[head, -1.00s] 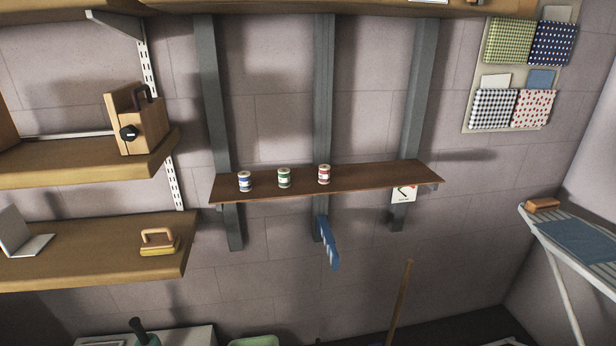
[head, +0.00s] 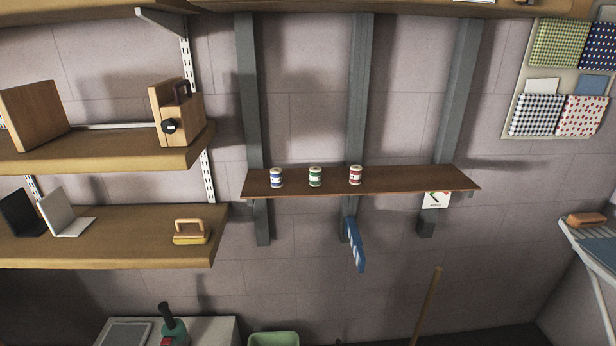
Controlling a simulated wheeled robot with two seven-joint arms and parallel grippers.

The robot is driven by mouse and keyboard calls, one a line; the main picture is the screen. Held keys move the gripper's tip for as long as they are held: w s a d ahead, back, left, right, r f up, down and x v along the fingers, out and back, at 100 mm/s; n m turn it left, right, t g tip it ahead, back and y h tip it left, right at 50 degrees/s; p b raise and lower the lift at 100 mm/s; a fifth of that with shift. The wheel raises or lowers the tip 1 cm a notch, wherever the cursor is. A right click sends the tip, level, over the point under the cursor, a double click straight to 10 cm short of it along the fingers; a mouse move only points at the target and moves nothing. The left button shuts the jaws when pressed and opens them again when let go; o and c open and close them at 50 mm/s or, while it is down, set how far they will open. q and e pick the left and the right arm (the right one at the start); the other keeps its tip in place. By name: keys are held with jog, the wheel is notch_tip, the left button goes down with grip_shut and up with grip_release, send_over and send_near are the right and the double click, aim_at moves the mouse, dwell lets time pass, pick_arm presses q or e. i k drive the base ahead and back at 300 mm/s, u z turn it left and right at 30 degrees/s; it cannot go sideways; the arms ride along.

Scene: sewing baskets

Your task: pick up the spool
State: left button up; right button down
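Three spools stand upright in a row on a narrow brown wall shelf (head: 420,181) in the head view. The left one is a blue spool (head: 276,178), the middle one a green spool (head: 315,177), and the right one a red spool (head: 355,175). All have pale ends and stand apart from each other. Neither of my grippers shows in the head view.
Wooden shelves on the left hold a wooden box (head: 177,115) and a yellow-based handled block (head: 190,232). A blue strip (head: 356,245) hangs below the spool shelf. A wooden pole (head: 426,305) stands below. An ironing board (head: 590,240) is at right.

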aim_at(276, 182)
jog(key=z, duration=1.5)
jog(key=i, duration=1.85)
jog(key=u, duration=2.8)
